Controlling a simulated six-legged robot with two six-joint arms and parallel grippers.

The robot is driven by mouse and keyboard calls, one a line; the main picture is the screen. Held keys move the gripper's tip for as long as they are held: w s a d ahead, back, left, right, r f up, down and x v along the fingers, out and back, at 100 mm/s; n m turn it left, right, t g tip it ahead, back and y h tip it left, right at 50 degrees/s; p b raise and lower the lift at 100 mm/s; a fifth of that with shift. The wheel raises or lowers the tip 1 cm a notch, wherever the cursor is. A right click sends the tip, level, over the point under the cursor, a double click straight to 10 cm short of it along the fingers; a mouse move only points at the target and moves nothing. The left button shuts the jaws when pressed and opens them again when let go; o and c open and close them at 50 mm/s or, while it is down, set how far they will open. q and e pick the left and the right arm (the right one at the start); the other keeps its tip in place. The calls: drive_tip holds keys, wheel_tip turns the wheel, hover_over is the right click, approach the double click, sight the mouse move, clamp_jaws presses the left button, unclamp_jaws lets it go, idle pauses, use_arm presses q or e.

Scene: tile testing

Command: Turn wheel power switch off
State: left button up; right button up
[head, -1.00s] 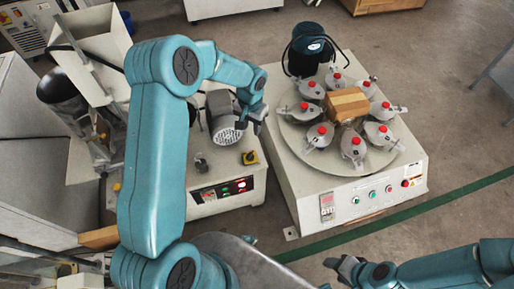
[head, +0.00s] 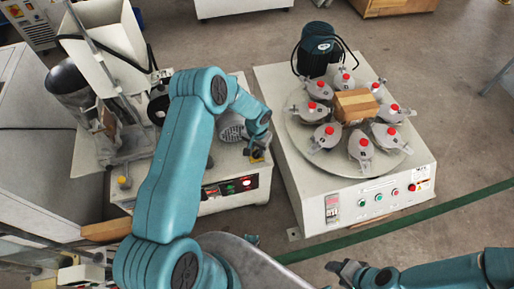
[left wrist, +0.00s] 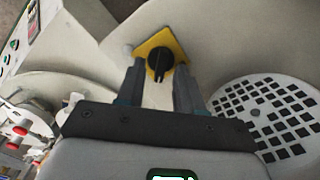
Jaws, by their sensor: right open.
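A rotary switch (left wrist: 160,60) with a black knob on a yellow plate is mounted on the white left machine. In the head view the switch (head: 257,156) is mostly hidden by my left gripper (head: 258,143). In the left wrist view, the fingers of my left gripper (left wrist: 158,88) are apart, with nothing held between them. The knob shows just beyond the fingertips, roughly centred between them. I cannot tell whether the fingers touch it. My right gripper (head: 346,269) is open and empty at the bottom of the head view, far from the switch.
A perforated round cover (left wrist: 265,118) is close on the right in the left wrist view. The right machine (head: 385,205) has a turntable with several red-capped grey holders and a wooden block (head: 355,104).

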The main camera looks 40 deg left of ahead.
use_arm(q)
clamp_jaws()
